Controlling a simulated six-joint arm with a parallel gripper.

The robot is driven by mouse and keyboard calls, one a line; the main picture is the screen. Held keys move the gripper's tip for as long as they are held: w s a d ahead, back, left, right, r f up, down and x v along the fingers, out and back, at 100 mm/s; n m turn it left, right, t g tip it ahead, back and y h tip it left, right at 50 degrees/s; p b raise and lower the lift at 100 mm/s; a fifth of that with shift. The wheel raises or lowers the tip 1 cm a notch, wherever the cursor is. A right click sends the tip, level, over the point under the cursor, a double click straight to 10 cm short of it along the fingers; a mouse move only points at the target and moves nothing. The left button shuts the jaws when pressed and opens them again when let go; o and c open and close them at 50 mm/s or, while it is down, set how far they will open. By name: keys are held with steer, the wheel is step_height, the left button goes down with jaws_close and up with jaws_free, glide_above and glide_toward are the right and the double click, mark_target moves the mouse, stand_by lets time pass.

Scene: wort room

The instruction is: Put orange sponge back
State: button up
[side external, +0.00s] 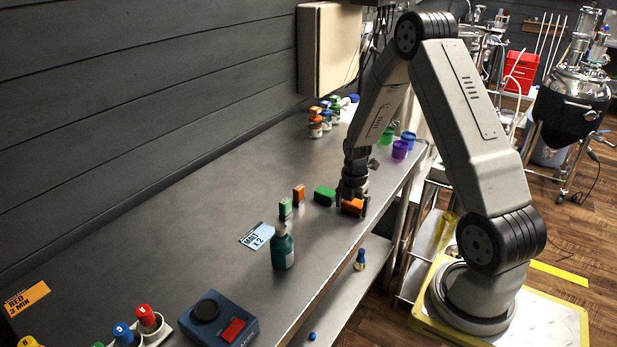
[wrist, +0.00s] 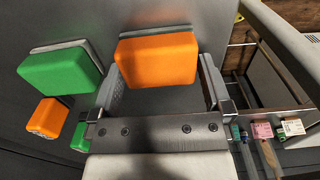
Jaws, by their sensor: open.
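An orange sponge (side external: 352,207) with a grey backing lies near the table's front edge, below my gripper (side external: 351,201). In the wrist view, this orange sponge (wrist: 157,58) is at the far end of the gap between the open fingers of my gripper (wrist: 160,68). I cannot tell whether a finger touches it. A green sponge (side external: 325,195) lies just left of it; it also shows in the wrist view (wrist: 62,70). A second orange sponge (side external: 299,193) and a second green sponge (side external: 285,208) stand on edge farther left.
Purple and green cups (side external: 400,148) and small jars (side external: 316,128) stand farther back.

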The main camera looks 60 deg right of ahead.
mark_target(352, 204)
step_height(352, 204, up, 12)
stand_by(0.8)
steer(key=shift+a+r, duration=0.1)
stand_by(0.4)
steer(key=s+a+m+t, duration=0.1)
steer(key=s+a+m, duration=0.1)
steer(key=a+m, duration=0.7)
steer(key=s+a+m+t, duration=0.1)
steer(key=s+a+m, duration=0.2)
steer(key=a+m, duration=0.6)
steer(key=a, duration=0.6)
steer(key=shift+s+t, duration=0.2)
steer(key=shift+t, duration=0.1)
